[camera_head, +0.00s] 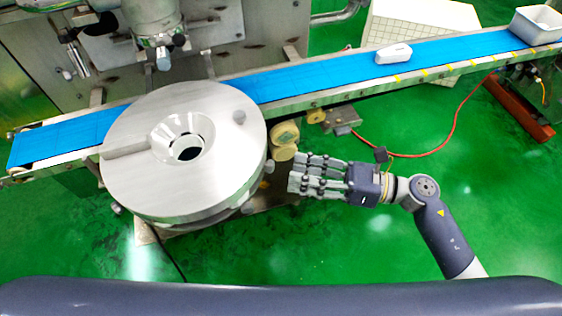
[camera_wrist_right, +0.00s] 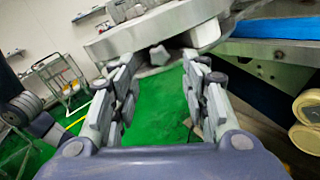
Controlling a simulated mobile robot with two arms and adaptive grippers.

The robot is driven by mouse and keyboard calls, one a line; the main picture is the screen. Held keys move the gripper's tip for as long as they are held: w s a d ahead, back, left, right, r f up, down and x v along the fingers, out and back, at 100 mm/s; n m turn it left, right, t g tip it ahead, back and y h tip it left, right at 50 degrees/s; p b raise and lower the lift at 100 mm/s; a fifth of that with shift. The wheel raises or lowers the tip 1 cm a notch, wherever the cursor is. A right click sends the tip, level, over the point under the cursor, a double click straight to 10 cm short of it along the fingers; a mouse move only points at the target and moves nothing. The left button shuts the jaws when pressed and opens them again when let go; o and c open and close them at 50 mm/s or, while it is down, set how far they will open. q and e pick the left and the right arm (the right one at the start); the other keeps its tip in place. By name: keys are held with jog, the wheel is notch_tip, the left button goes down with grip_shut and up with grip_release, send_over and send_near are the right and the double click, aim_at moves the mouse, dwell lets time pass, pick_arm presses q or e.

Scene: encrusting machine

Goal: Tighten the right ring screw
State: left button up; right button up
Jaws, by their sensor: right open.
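The large round steel ring disk (camera_head: 190,187) with a funnel hole in its middle sits at the left in the head view. A small knob-like screw (camera_head: 269,166) shows at its right rim. In the right wrist view, a star-shaped grey screw knob (camera_wrist_right: 159,56) sits below the disk's rim (camera_wrist_right: 160,35). My right gripper (camera_head: 297,174) is just right of the disk, pointing at the screw. In the right wrist view my right gripper (camera_wrist_right: 158,82) is open and empty, with the knob ahead between its fingers and apart from them. My left gripper is not seen.
A blue conveyor belt (camera_head: 300,82) runs behind the disk, carrying a white object (camera_head: 393,53) and a white tray (camera_head: 538,24). Beige rollers (camera_head: 285,134) stand close to my right fingers. A red hose (camera_head: 445,148) crosses the green floor, which is clear at the front right.

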aim_at(269, 167)
jog(key=shift+p+x, duration=0.45)
jog(key=shift+x, duration=1.9)
jog(key=shift+c, duration=0.2)
grip_shut()
